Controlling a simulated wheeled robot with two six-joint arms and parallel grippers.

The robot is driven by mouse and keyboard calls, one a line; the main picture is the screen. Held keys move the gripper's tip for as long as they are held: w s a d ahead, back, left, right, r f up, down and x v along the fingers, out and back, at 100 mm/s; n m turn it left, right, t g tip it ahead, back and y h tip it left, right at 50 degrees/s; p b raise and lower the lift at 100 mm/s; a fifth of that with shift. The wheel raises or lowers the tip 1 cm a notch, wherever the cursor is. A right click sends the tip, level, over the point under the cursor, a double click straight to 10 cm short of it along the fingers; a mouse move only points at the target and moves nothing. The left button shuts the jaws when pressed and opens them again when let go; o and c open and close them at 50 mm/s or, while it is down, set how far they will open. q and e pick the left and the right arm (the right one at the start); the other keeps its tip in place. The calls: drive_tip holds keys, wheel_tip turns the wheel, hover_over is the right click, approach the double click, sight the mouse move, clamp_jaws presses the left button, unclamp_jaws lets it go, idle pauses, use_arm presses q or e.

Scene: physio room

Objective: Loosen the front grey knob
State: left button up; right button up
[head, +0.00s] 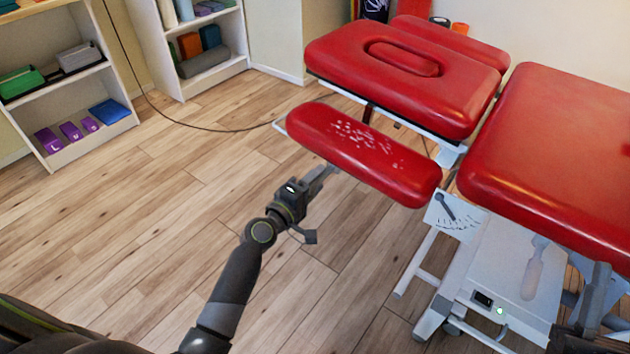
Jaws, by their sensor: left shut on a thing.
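The treatment couch has a red front armrest pad (350,150) with pale speckles on it. My left gripper (322,174) reaches in from the lower left to the near edge of this pad. Its jaws are shut on a small grey thing at the pad's underside, which I take to be the front grey knob; the jaws and the pad hide most of it. How far the knob is turned cannot be seen. A dark part of my right arm or gripper (592,305) shows at the lower right edge; its jaws cannot be made out.
The red headrest (405,75) with an oval slot lies behind the pad, and the large red couch section (560,150) to the right. A white base (515,275) with a dial plate stands below. Shelves (60,75) line the back left. The wooden floor on the left is clear, apart from a cable.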

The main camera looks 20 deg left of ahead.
idle(0.4)
use_arm(q)
drive_tip(key=o, duration=1)
drive_tip(key=shift+s+a, duration=0.1)
